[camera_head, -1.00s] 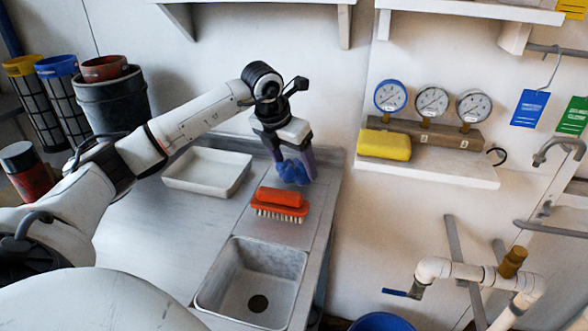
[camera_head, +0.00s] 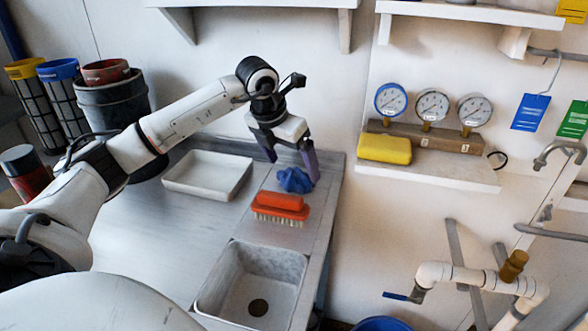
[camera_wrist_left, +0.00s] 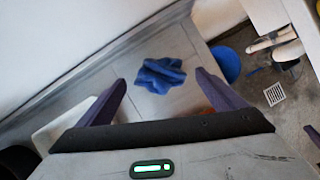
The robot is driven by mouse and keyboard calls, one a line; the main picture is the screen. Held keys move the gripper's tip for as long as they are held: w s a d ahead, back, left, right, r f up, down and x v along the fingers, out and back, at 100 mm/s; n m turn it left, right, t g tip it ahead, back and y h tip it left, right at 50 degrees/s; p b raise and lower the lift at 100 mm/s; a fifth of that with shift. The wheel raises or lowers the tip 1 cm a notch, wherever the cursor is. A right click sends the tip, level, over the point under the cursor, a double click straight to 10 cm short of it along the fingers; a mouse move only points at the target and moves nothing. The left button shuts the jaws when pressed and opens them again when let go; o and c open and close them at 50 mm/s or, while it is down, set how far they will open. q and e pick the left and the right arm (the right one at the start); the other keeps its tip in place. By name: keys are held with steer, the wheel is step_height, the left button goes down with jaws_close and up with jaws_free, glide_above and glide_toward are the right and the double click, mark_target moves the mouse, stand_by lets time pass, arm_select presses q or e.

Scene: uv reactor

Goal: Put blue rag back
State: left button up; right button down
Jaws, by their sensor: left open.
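The crumpled blue rag (camera_head: 294,181) lies on the metal counter (camera_head: 150,235), behind the orange brush. It also shows in the left wrist view (camera_wrist_left: 159,74), between and beyond the fingertips. My left gripper (camera_head: 291,165) is open and empty just above the rag, its fingers spread to either side. In the left wrist view the two purple fingers (camera_wrist_left: 158,90) stand wide apart with nothing between them.
An orange brush (camera_head: 280,206) sits in front of the rag. A white tray (camera_head: 208,174) is to the left and a sink basin (camera_head: 252,283) in front. A shelf with gauges and a yellow sponge (camera_head: 384,148) is on the right wall.

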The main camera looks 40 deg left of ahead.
arm_select(q)
steer(key=v, duration=0.8)
steer(key=shift+r+p, duration=0.15)
steer(key=shift+p, duration=0.25)
